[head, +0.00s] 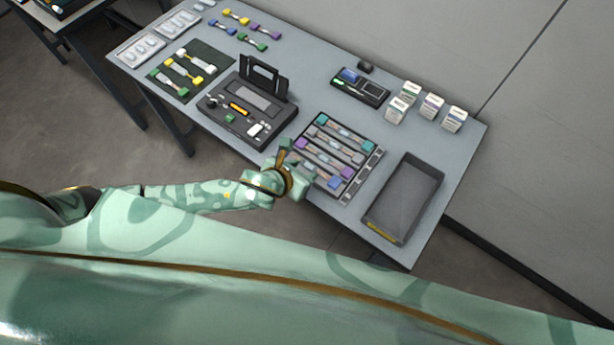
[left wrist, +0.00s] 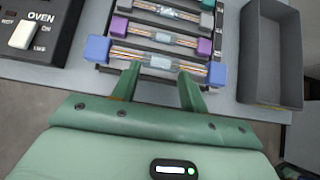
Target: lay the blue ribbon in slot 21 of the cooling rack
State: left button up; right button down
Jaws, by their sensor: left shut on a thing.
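The cooling rack (head: 376,160) is a dark frame with several ribbons lying across it in rows. In the left wrist view the blue ribbon (left wrist: 150,55) has blue end blocks and a clear middle sleeve. It lies across the rack's nearest row, beside a purple-ended ribbon (left wrist: 204,46). My left gripper (left wrist: 160,84) is at the middle of the blue ribbon, shut on it. In the head view my left gripper (head: 284,165) is at the rack's near left edge and hides part of the ribbon. I cannot read slot numbers or tell whether the ribbon is fully seated. My right gripper is out of view.
The black splicer (head: 238,128) with its raised lid stands left of the rack. A dark empty tray (head: 405,198) lies to its right. A small black device (head: 360,86) and several white boxes (head: 432,106) stand behind. More ribbons lie on a dark green mat (head: 207,62).

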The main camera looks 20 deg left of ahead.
pick_arm(q)
jog(key=shift+x, duration=0.9)
notch_tip(320, 180, down, 4)
jog(key=shift+d+r+b, duration=0.1)
jog(key=shift+d+b, duration=0.05)
jog(key=shift+b, duration=0.85)
jog(key=shift+w+r, duration=0.1)
jog(key=o, duration=1)
